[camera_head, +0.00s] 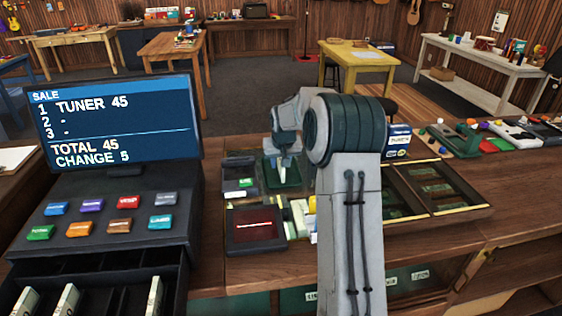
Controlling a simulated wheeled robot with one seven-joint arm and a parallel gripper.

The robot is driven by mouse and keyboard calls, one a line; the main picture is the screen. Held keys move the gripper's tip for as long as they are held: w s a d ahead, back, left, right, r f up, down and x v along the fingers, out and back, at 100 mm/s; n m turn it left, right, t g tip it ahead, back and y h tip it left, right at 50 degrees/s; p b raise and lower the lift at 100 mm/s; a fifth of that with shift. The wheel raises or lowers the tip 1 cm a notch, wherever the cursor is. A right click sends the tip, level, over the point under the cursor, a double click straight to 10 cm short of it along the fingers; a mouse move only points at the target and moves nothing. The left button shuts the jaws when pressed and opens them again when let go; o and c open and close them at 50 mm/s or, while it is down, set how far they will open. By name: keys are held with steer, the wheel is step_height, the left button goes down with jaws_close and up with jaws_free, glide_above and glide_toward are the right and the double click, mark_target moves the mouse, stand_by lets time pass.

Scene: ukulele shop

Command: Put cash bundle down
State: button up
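My gripper (283,168) points down over a dark green tray (297,182) on the counter, seen small and from behind my arm. A small pale shape shows at the fingertips. I cannot tell whether it is a cash bundle or the fingers themselves, nor whether the gripper is open or shut. Pale banded cash bundles (68,300) stand in the compartments of the open cash drawer (85,270) at the lower left. My arm hides part of the counter right of the tray.
The register screen (115,120) reads TUNER 45, total 45, change 5. A dark device (238,183) is left of the tray, and a dark box with a red display (255,228) is in front. Small pale and yellow items (299,215) crowd beside it. A glass-topped case (440,190) lies right.

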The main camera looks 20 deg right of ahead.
steer(key=shift+r, duration=0.45)
steer(key=d+b+v, duration=0.1)
steer(key=v, duration=1)
steer(key=s+a+r+n, duration=0.1)
steer(key=s+a, duration=0.4)
steer(key=s, duration=0.4)
steer(key=s+a, duration=0.5)
steer(key=s, duration=0.4)
steer(key=s+a+f, duration=0.2)
steer(key=s, duration=0.6)
steer(key=s+a+f+n+g+y, duration=0.1)
steer(key=s+a+f, duration=0.1)
steer(key=s, duration=0.7)
steer(key=shift+s+f, duration=0.25)
steer(key=shift+f, duration=0.6)
